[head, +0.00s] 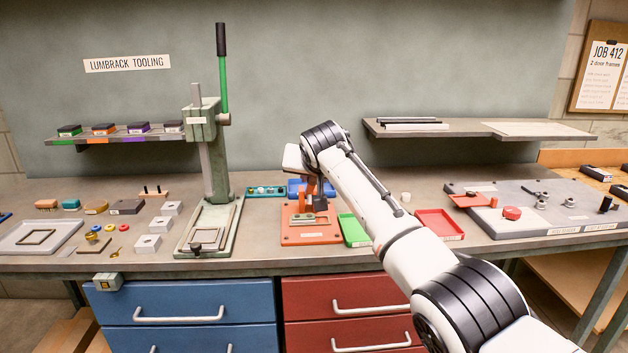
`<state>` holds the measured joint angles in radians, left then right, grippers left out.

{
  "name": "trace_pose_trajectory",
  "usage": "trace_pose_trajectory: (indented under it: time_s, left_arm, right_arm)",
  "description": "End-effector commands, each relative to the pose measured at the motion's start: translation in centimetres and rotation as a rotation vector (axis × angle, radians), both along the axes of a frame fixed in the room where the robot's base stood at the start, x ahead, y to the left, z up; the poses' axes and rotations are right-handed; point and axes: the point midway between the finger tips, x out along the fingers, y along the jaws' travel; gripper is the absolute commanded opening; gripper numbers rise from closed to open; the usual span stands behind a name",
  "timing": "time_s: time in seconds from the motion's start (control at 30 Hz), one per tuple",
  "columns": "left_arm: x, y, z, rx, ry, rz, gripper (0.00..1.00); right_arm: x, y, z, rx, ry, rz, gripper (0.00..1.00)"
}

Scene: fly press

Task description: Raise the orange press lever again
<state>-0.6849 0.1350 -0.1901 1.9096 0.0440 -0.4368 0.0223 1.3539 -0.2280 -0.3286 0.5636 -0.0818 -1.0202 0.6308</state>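The orange press (299,238) stands at the middle of the bench, with an orange base and a short orange upright (311,187) behind it. A green metal piece lies on its base. My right arm comes in from the right and reaches across above this press. My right gripper (292,158) is at the arm's far end, over the press, seen from behind. Its fingertips are hidden, so I cannot tell whether it is open or shut. The orange press's lever is not clearly visible; the arm's wrist covers that area. My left gripper is not in view.
A green press (212,150) with its green lever (223,75) upright stands to the left. A green tray (353,231) and a red tray (439,224) sit to the right of the orange press. A grey fixture plate (530,221) lies further right. Shelves (470,127) hang behind.

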Motion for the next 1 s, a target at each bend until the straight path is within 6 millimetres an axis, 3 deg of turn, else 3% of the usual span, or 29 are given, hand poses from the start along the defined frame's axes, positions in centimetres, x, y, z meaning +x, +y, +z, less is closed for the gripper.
trace_pose_trajectory:
  time_s: [0.4, 0.43, 0.53, 1.0]
  left_arm:
    - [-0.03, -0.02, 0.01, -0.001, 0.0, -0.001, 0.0]
    - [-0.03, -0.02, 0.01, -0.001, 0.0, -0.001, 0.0]
    - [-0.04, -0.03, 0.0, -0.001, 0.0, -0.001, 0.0]
    - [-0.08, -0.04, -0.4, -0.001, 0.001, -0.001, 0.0]
  right_arm:
    - [0.1, 0.02, 0.29, 0.002, -0.004, 0.0, 0.0]
    - [0.09, 0.01, 0.29, 0.002, -0.004, 0.0, 0.27]
    - [0.08, 0.0, 0.25, 0.001, -0.003, 0.0, 0.4]
    - [-0.51, 0.04, 0.49, 0.001, -0.003, 0.001, 0.4]
